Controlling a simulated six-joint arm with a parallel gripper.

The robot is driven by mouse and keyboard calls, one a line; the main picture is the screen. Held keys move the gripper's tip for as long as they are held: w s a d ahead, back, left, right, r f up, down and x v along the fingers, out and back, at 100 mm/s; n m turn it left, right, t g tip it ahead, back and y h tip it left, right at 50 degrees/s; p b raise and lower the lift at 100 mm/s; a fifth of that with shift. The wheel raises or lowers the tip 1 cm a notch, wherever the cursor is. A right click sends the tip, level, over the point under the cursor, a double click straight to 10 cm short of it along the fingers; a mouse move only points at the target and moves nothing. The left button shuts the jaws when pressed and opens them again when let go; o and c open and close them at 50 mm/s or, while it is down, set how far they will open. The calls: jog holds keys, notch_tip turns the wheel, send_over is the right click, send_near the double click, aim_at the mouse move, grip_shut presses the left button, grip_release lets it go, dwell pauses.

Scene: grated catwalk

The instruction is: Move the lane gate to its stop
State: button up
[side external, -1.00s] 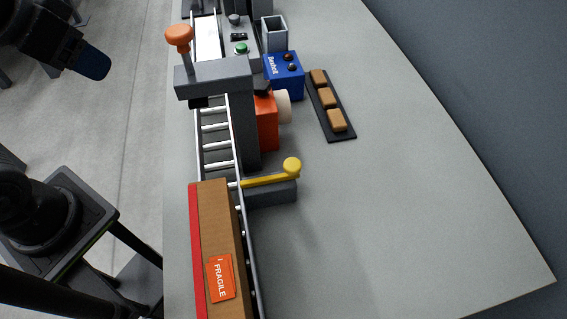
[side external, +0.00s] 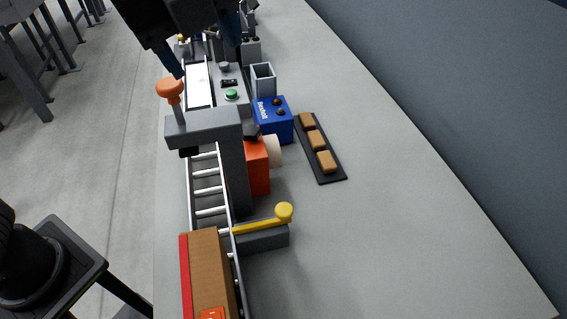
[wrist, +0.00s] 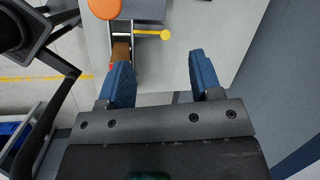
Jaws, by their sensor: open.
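The lane gate looks to be the yellow arm with a round knob (side external: 284,211), on a grey block (side external: 262,238) at the right side of the roller lane. The arm reaches from the knob to the lane near the brown carton (side external: 208,264). In the wrist view the yellow knob (wrist: 166,34) is above the gap between my fingers, apart from them. My gripper (side external: 203,60) is over the far part of the lane, near the orange-knobbed post, well away from the gate. Its blue fingers (wrist: 162,78) are spread and empty. The gate's stop cannot be made out.
A grey frame (side external: 200,127) with an orange knob (side external: 170,88) spans the lane (side external: 208,190). Beside it are an orange unit (side external: 257,165), a blue box (side external: 275,118), a grey open container (side external: 263,78) and a black tray (side external: 330,175) with brown blocks. The table's right side is clear.

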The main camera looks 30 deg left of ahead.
jog(key=s+d+f+m, duration=0.2)
jog(key=d+m, duration=0.6)
jog(key=d, duration=0.2)
send_near(284, 210)
jog(key=shift+y, duration=0.3)
jog(key=x, duration=0.9)
jog(key=shift+d, duration=0.25)
jog(key=shift+c, duration=0.2)
jog(key=c, duration=0.9)
jog(key=shift+s+a, duration=1.3)
jog(key=shift+s, duration=0.05)
jog(key=o, duration=0.9)
